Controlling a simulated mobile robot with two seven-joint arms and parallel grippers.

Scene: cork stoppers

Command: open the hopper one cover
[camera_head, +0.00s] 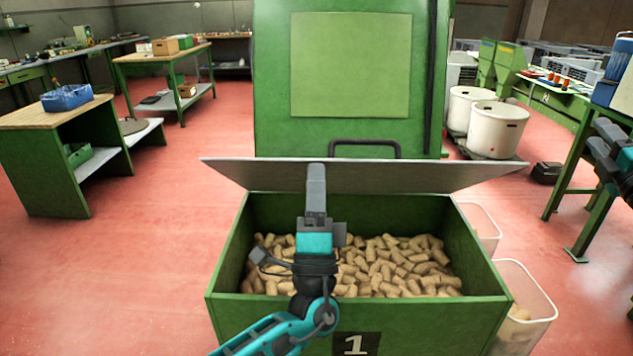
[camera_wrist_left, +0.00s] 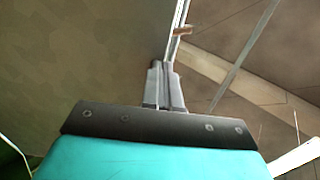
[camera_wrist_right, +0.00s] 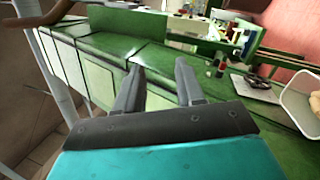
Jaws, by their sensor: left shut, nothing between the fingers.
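The hopper one (camera_head: 360,325) is a green bin marked "1", with many corks (camera_head: 385,265) inside. Its grey cover (camera_head: 420,178) stands raised at the back edge, tilted up, with the hopper's mouth uncovered. A dark handle (camera_head: 365,145) shows above the cover's upper edge. My left gripper (camera_head: 316,172) is shut and empty, over the hopper and in front of the cover; I cannot tell if it touches. Its closed fingers show in the left wrist view (camera_wrist_left: 165,85), beside a dull flat surface. My right gripper (camera_wrist_right: 158,80) is open and empty, away at the right.
A tall green cabinet (camera_head: 270,80) stands behind the hopper. White tubs (camera_head: 525,290) stand at its right side. White drums (camera_head: 497,130) are at the back right, and a green-legged table (camera_head: 572,180) is at the right. Red floor at the left is clear.

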